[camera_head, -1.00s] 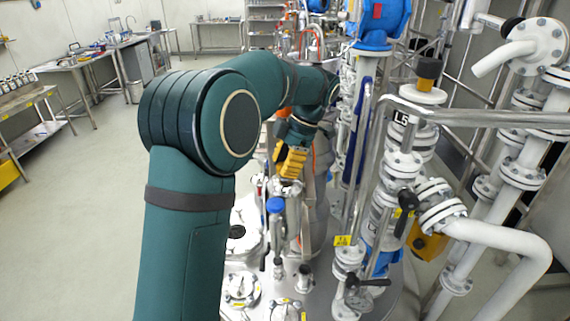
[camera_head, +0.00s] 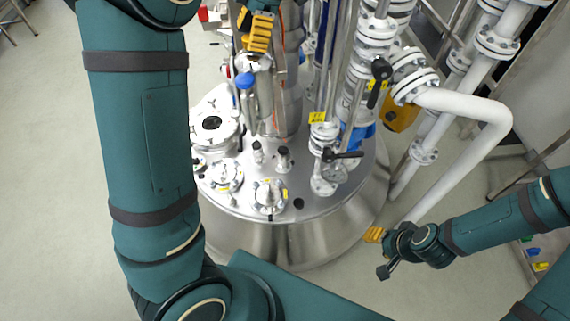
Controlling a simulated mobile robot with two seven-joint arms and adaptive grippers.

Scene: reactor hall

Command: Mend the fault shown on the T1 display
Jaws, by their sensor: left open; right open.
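The steel reactor vessel (camera_head: 330,222) stands in the middle, with flanged ports, pipes and valves on its lid. My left gripper (camera_head: 257,32), with yellow fingers, is at the top of the view, just above a blue-capped fitting (camera_head: 244,82) on the lid. It is open; I cannot tell whether it touches anything. My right gripper (camera_head: 376,252) is open and empty, low beside the right side of the vessel, over the floor. No T1 display can be made out in this view.
White flanged pipes (camera_head: 470,105) run along the right. A black-handled valve (camera_head: 342,155) and another black handle (camera_head: 379,82) stand on the lid's right part. A round port (camera_head: 212,124) is at the lid's left.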

